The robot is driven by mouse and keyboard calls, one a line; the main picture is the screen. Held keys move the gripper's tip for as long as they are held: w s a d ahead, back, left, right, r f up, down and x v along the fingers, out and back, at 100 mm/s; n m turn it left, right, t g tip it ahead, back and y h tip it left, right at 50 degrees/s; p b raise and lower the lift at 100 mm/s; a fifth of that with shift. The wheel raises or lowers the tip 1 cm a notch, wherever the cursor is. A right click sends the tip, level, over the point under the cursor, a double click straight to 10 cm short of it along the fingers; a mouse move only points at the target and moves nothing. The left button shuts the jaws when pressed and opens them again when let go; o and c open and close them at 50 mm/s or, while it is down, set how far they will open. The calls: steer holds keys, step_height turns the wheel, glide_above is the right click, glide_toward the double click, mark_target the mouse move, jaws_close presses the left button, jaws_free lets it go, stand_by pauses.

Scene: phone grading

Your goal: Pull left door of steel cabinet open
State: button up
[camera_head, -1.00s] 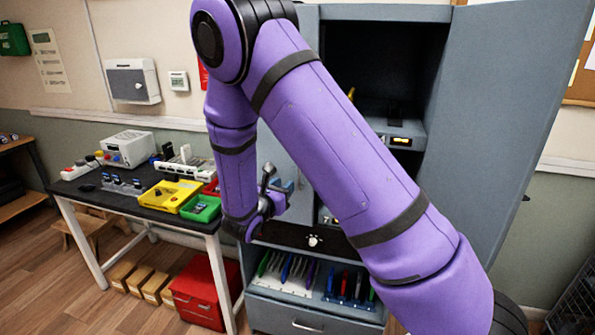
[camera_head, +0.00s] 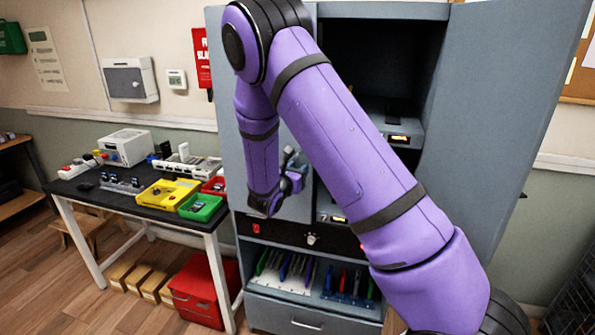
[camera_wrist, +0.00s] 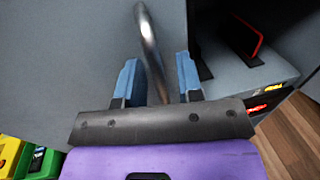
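The steel cabinet's left door (camera_head: 228,115) is a grey panel that looks closed, partly hidden behind my purple arm. It fills the left of the wrist view (camera_wrist: 65,60). Its bent metal bar handle (camera_wrist: 149,45) runs down between the two blue fingers of my gripper (camera_wrist: 158,78). The fingers are apart, with a gap showing on each side of the bar. In the head view my gripper (camera_head: 294,160) is small, in front of the door near its right edge; the handle is hard to make out there.
The cabinet's right door (camera_head: 505,120) stands open, and dark shelves show inside. Below are a rack of coloured items (camera_head: 300,272) and a drawer (camera_head: 312,315). To the left is a black table (camera_head: 110,197) with trays; a red box (camera_head: 203,290) sits on the floor beside the cabinet.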

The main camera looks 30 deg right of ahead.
jaws_close()
steer(key=shift+s+a, duration=0.1)
